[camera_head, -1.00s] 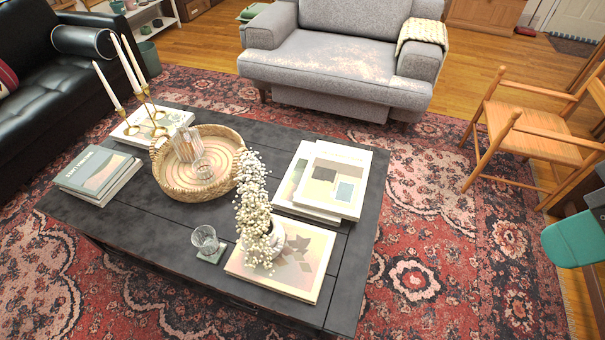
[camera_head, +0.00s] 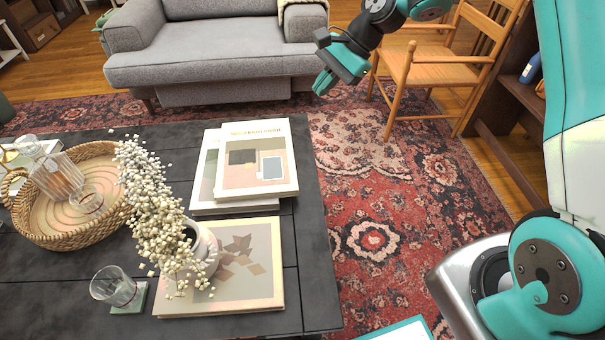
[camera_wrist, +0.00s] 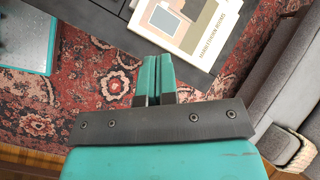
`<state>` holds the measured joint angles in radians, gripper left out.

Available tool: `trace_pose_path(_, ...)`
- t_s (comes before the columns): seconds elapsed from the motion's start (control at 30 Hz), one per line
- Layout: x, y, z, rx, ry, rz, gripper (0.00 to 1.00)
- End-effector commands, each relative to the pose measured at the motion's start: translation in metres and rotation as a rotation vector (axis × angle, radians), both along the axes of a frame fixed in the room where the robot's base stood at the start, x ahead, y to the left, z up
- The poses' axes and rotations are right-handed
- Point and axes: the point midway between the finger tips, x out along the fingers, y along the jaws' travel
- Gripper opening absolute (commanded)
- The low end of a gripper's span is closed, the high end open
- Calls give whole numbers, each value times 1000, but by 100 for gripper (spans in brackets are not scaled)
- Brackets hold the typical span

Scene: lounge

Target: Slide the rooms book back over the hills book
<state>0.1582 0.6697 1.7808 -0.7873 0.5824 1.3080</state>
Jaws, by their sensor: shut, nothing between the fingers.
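The rooms book (camera_head: 257,165), a pale book with coloured rectangles on its cover, lies flat on another book near the table's right edge. It is offset to the right, so a strip of the lower book (camera_head: 205,172) shows at its left and front. I take the lower one as the hills book; its cover is mostly hidden and its title unreadable. My gripper (camera_head: 324,84) is shut and empty, beyond the table's right edge to the right of the stack. In the wrist view my gripper (camera_wrist: 158,62) points toward the rooms book (camera_wrist: 188,22), apart from it.
The dark table (camera_head: 60,300) also holds a third book (camera_head: 250,285) with a white vase (camera_head: 205,250) of flowers, a glass (camera_head: 113,285) and a wicker tray (camera_head: 60,235). A grey armchair (camera_head: 215,50) stands behind; a wooden chair (camera_head: 430,75) is at right. Open rug lies between.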

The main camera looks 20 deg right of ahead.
Motion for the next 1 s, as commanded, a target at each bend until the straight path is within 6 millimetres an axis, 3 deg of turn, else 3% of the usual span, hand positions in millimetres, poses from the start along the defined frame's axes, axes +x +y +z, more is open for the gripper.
trace_pose_path(0.03,18,-20,-61,34,79,-122,0)
trace_pose_path(0.1,36,-40,-106,81,173,-272,0)
trace_pose_path(0.2,52,-65,-158,138,285,-440,0)
trace_pose_path(0.3,59,-80,-191,178,360,-551,0)
trace_pose_path(0.43,62,-88,-210,201,407,-615,0)
trace_pose_path(0.57,64,-80,-220,205,417,-625,0)
trace_pose_path(1.0,75,-18,-284,203,416,-621,0)
